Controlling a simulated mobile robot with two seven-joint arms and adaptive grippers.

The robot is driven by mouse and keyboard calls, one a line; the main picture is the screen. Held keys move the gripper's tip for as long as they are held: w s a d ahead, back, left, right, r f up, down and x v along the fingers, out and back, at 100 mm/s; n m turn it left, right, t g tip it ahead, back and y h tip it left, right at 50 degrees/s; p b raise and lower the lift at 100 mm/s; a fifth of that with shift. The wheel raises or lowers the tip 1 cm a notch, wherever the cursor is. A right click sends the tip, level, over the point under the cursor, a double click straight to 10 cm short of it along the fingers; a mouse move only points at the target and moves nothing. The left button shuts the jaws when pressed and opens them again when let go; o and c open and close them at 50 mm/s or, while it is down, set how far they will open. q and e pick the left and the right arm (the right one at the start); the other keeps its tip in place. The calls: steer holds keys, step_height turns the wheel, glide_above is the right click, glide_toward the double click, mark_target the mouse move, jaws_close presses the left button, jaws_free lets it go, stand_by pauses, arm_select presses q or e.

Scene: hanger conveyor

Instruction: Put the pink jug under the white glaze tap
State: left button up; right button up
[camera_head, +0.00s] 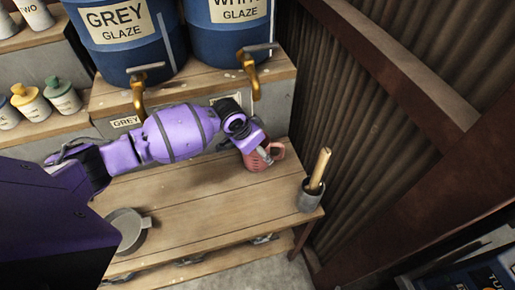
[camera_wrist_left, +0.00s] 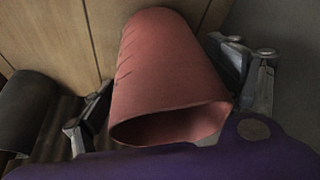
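The pink jug (camera_head: 256,160) is over the wooden bench, at the hand of my left arm, with its handle to the right. In the left wrist view the jug (camera_wrist_left: 165,75) lies between the two fingers of my left gripper (camera_wrist_left: 165,85), its open rim toward the camera. The fingers appear to press on both sides, so the gripper looks shut on it. Whether the jug touches the bench is unclear. The white glaze tap (camera_head: 251,75) is brass with a grey lever, above and behind the jug, on the blue white glaze barrel (camera_head: 228,27). My right gripper is not in view.
The grey glaze tap (camera_head: 138,95) and its barrel (camera_head: 122,38) stand to the left. A grey pot with a wooden-handled tool (camera_head: 310,195) stands at the bench's right end. A grey pan (camera_head: 128,225) lies at front left. The bench middle (camera_head: 215,215) is clear. A corrugated wall borders the right.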

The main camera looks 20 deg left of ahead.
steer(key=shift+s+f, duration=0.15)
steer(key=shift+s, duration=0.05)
arm_select(q)
steer(key=shift+r, duration=0.45)
steer(key=p+v, duration=0.1)
steer(key=v, duration=1)
steer(key=shift+s+a+r, duration=0.1)
steer(key=shift+s+r, duration=0.05)
steer(key=shift+r, duration=0.05)
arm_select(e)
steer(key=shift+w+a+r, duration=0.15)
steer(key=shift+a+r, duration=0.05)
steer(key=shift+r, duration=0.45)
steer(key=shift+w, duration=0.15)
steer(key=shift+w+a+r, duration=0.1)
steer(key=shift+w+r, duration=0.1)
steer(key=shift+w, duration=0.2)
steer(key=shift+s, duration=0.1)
